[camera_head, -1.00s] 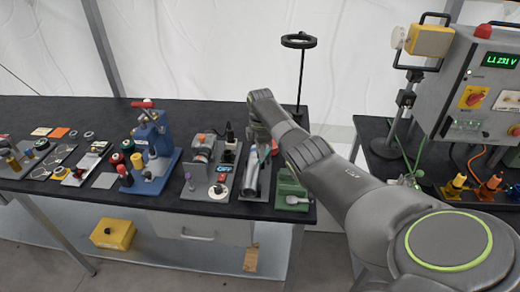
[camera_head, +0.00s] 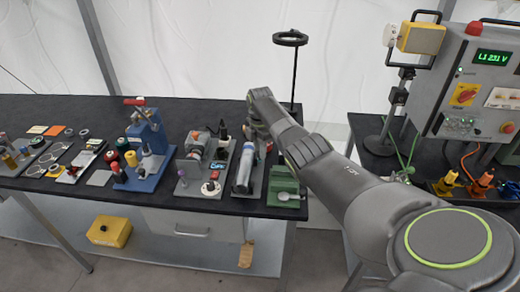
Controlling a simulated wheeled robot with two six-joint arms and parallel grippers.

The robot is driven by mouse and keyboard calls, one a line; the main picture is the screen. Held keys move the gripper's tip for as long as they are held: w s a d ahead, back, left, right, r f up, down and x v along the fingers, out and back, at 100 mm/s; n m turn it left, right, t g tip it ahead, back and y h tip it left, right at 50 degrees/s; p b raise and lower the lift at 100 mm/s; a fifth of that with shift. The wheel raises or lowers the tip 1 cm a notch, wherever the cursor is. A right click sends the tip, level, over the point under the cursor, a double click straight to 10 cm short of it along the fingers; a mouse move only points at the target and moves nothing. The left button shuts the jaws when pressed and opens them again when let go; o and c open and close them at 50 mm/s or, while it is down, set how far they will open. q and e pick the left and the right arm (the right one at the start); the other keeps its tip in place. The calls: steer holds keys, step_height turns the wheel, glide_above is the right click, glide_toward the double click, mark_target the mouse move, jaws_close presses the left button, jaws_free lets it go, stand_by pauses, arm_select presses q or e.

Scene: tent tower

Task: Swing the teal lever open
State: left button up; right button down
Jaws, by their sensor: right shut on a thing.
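My right gripper (camera_head: 258,130) is at the far end of my right arm, over the back of a fixture with a grey cylinder (camera_head: 244,170) near the right end of the black bench. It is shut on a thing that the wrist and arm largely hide. I cannot make out the teal lever clearly; a small bluish part shows near the top of the cylinder, beside the gripper. My left gripper is not in view.
A green block (camera_head: 284,188) stands right of the fixture, under my arm. A grey motor unit (camera_head: 203,165) and a blue press (camera_head: 146,150) stand to its left. A ring stand (camera_head: 293,75) rises behind my arm. A control box (camera_head: 480,90) stands at the right.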

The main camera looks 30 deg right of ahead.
steer(key=c, duration=1.3)
jaws_free()
steer(key=shift+o, duration=0.2)
step_height(320, 180, up, 17)
steer(key=shift+r+b, duration=0.2)
steer(key=shift+b, duration=0.1)
steer(key=shift+f, duration=0.1)
